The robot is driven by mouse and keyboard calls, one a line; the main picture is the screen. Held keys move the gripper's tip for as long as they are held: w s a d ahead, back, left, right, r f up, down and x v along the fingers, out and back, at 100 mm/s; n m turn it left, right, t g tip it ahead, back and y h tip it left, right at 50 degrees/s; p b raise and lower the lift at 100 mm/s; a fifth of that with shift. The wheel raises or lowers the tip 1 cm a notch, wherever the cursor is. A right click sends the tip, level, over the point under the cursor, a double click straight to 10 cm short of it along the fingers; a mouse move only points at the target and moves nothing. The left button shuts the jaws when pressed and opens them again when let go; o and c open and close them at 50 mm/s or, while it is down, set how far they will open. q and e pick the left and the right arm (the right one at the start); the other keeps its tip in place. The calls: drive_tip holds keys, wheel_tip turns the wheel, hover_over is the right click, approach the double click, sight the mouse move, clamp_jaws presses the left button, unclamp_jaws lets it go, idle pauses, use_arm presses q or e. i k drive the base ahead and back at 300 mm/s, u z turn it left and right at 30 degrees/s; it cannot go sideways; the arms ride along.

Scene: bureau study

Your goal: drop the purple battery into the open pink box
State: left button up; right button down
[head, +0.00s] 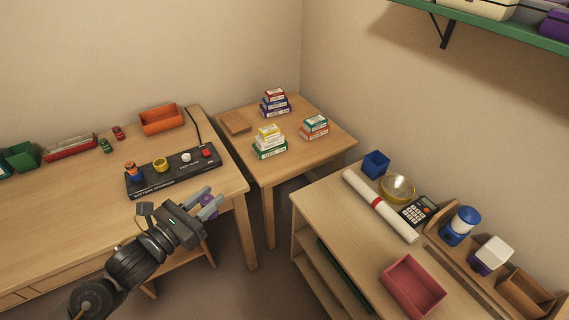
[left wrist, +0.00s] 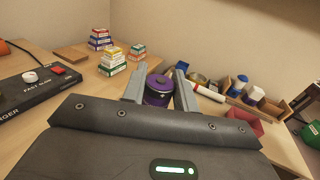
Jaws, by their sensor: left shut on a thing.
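My left gripper (head: 208,203) is shut on the purple battery (head: 210,210), in the air off the right front corner of the left desk. In the left wrist view the battery (left wrist: 158,93) is a purple cylinder with a dark top, between the two grey fingers. The open pink box (head: 412,288) stands on the right cabinet top, well to the right of the gripper. Its inside looks empty in the head view. In the left wrist view the box (left wrist: 246,122) is partly hidden. My right gripper is not in view.
The black battery charger (head: 172,172) holds an orange-blue and a yellow battery. Stacked small boxes (head: 270,143) stand on the corner table. A rolled paper (head: 380,206), magnifier (head: 397,188), calculator (head: 417,211) and wooden rack (head: 470,264) lie around the pink box. A floor gap separates desk and cabinet.

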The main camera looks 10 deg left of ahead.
sight(402, 289)
drive_tip(key=k, duration=0.45)
drive_tip(key=u, duration=2.2)
drive_tip(key=k, duration=2.8)
drive_tip(key=z, duration=2.2)
drive_tip(key=i, duration=1)
